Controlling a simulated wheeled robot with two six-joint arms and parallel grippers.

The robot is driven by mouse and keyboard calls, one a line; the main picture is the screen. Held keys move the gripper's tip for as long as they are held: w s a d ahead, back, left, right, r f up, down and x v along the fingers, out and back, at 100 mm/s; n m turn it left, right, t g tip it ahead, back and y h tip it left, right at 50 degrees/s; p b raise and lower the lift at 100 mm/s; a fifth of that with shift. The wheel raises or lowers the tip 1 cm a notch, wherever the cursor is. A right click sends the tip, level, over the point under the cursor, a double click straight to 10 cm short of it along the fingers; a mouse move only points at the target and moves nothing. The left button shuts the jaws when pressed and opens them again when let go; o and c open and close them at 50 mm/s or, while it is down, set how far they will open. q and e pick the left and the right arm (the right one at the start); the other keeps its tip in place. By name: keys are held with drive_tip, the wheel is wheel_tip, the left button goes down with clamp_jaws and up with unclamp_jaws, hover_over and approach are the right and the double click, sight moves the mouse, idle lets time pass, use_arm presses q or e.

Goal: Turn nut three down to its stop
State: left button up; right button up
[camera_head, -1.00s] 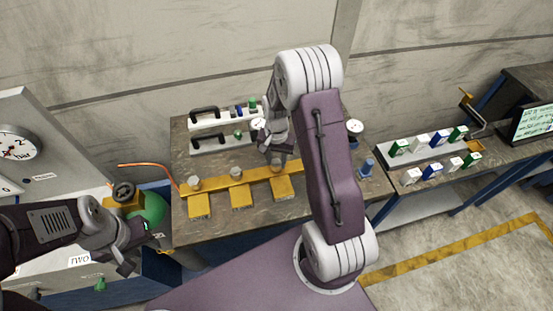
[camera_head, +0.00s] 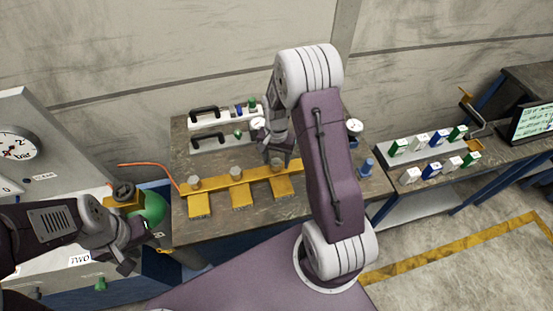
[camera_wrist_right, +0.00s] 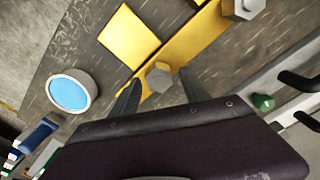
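The yellow bar with three plates (camera_head: 255,178) lies on the workbench. Two grey hex nuts, the left one (camera_head: 194,183) and the middle one (camera_head: 236,172), stand on it in plain view. The third nut (camera_wrist_right: 159,77), at the bar's right end, is partly hidden by my right gripper (camera_head: 277,158) in the head view. In the right wrist view my right gripper (camera_wrist_right: 160,92) is open, with one finger on either side of this nut and gaps showing. My left gripper (camera_head: 127,262) hangs at the lower left, away from the bar; its finger opening is unclear.
A round white-faced gauge (camera_head: 354,126) and a blue part (camera_head: 366,167) are to the right; a blue-faced disc (camera_wrist_right: 70,92) shows in the wrist view.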

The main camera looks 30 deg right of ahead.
sight(277, 161)
wheel_tip(277, 161, up, 9)
idle(0.4)
